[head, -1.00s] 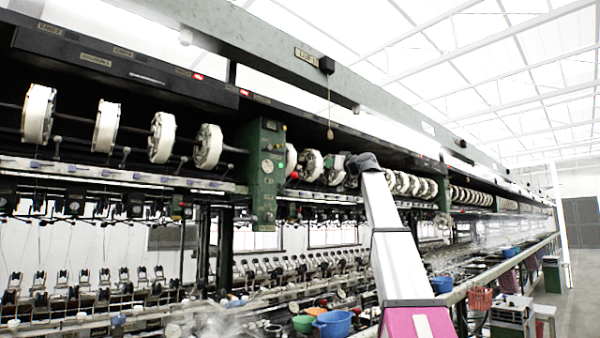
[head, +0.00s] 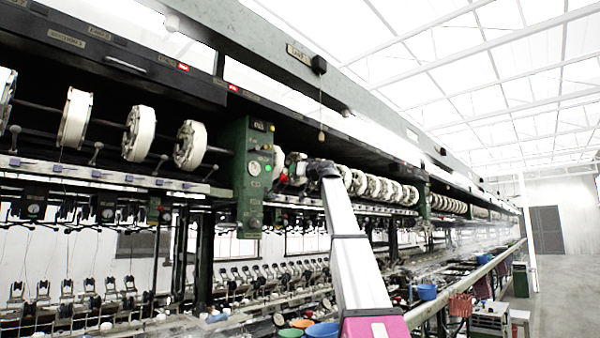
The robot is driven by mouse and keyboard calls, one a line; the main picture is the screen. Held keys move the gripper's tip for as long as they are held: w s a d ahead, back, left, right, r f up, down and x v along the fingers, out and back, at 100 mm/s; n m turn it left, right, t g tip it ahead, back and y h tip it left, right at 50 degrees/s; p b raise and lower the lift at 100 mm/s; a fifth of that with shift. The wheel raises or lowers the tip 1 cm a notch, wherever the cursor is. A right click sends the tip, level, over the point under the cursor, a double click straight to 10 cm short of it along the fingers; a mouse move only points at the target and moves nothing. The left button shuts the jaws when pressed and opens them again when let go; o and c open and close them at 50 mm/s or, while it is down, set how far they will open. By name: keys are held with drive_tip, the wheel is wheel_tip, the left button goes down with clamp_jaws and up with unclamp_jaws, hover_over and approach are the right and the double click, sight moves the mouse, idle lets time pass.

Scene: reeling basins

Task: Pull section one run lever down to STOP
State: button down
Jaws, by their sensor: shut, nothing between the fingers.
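A small red part (head: 282,199), which may be the run lever's knob, shows just right of the box's lower half. I cannot make out the lever's shaft or its STOP mark. My gripper (head: 288,181) is beside the right edge of the box, close to this red part. It is shut with nothing between its fingers. It is small and dark here, and I cannot tell whether it touches the lever.
White reels (head: 139,133) line the machine on both sides of the box. A long rail (head: 110,178) runs below them. A pull cord (head: 321,120) hangs above my arm. Blue (head: 322,331) and green (head: 290,332) bowls sit below. An open aisle (head: 555,290) lies at the right.

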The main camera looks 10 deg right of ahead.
sight(286, 179)
drive_tip(key=shift+x, duration=3.3)
drive_tip(key=shift+f, duration=0.15)
drive_tip(key=shift+s+f, duration=0.1)
drive_tip(key=shift+f, duration=0.3)
drive_tip(key=shift+f, duration=0.15)
drive_tip(key=shift+s+d+f, duration=0.15)
drive_tip(key=shift+s+f, duration=0.05)
drive_tip(key=shift+f, duration=0.6)
drive_tip(key=shift+s+d+f, duration=0.2)
drive_tip(key=shift+s+f, duration=0.05)
drive_tip(key=shift+f, duration=0.55)
